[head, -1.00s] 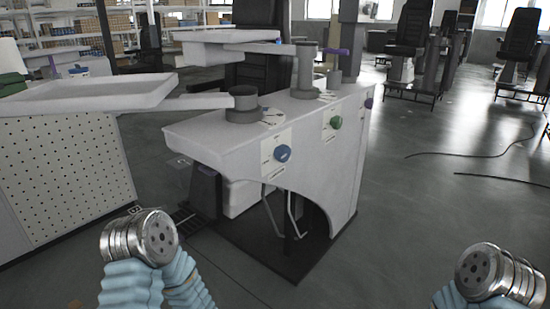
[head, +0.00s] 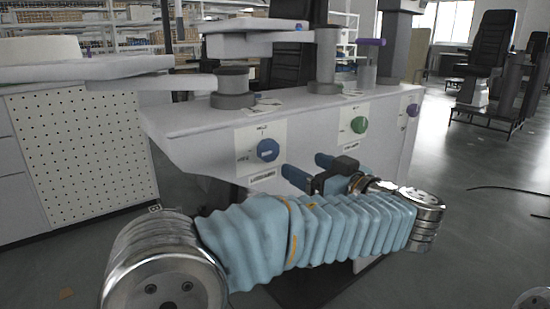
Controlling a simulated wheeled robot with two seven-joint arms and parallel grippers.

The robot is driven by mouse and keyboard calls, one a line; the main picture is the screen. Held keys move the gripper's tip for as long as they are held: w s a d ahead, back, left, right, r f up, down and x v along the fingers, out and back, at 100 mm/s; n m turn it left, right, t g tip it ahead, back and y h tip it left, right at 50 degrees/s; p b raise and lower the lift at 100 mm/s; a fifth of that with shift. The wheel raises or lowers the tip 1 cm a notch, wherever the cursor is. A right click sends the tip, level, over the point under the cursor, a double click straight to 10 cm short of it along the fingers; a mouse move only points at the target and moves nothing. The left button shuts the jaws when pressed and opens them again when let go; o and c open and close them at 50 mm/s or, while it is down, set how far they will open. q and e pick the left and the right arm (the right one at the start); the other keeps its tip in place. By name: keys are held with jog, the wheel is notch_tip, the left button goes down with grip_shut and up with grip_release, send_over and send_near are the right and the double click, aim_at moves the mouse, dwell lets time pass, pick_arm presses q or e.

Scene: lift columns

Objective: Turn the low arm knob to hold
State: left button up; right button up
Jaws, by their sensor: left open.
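The white console's front carries a blue knob (head: 267,150) on a white plate below the low arm's short post (head: 232,88). Small print sits above, left of and below this knob, too small to read surely. A light bar shows on its face, roughly level. My left gripper (head: 303,166) is open, with two blue fingers apart, to the right of and a little below the blue knob. It looks clear of the knob, and nothing is between its fingers. My right gripper is out of view; only a bit of my right arm shows at the bottom right corner.
A green knob (head: 359,125) and a purple knob (head: 412,110) sit further right on the console (head: 205,150). The low arm's tray (head: 75,70) reaches out left over a perforated cabinet (head: 80,150). Open floor (head: 470,230) lies to the right.

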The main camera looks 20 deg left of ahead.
aim_at(271, 150)
pick_arm(q)
jog(key=x, duration=1.1)
jog(key=shift+w+a+f, duration=0.1)
jog(key=shift+a, duration=0.05)
jog(key=c, duration=1)
